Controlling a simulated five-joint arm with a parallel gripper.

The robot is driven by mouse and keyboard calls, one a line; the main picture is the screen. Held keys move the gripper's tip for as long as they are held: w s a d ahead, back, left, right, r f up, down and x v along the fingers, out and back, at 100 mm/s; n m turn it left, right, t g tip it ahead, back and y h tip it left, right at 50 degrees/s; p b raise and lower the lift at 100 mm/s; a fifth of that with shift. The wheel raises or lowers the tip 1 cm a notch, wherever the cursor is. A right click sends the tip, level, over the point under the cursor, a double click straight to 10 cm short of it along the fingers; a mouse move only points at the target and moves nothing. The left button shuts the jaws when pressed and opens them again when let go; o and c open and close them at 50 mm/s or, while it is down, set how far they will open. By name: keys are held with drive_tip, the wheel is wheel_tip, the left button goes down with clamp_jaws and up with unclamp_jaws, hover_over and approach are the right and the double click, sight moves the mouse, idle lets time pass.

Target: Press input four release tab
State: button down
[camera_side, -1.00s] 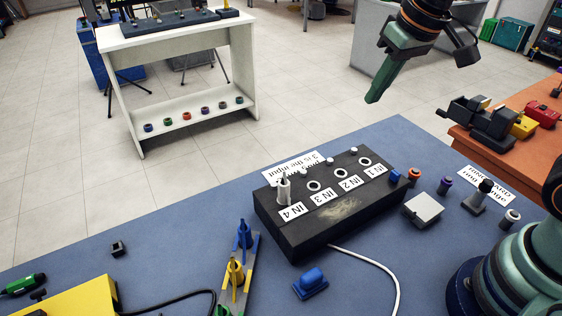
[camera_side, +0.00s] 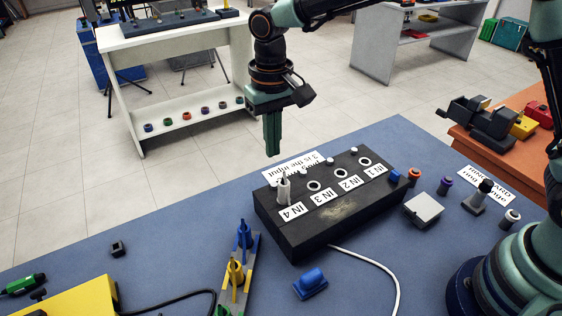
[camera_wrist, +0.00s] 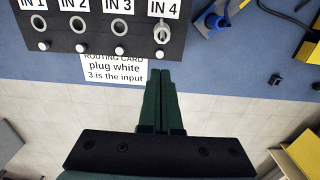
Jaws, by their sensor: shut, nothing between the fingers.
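The black input box (camera_side: 330,222) lies on the blue table with sockets labelled IN 1 to IN 4. The small white IN 4 release tab (camera_wrist: 160,54) shows at the box edge in the wrist view, beside the plug. In the side view I cannot tell it apart from the plug. My gripper (camera_side: 272,153) points down, shut and empty, above the far side of the box near IN 4. In the wrist view its fingertips (camera_wrist: 160,72) appear just below the tab, apart from it.
A routing card (camera_wrist: 114,68) lies by the box and reads "plug white 3 is the input". A blue block (camera_side: 310,284), a grey block (camera_side: 424,209) and a white cable (camera_side: 375,262) lie nearby.

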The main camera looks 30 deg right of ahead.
sight(274, 184)
drive_tip(key=shift+f, duration=3.65)
drive_tip(key=shift+f, duration=0.75)
drive_tip(key=shift+r, duration=2.85)
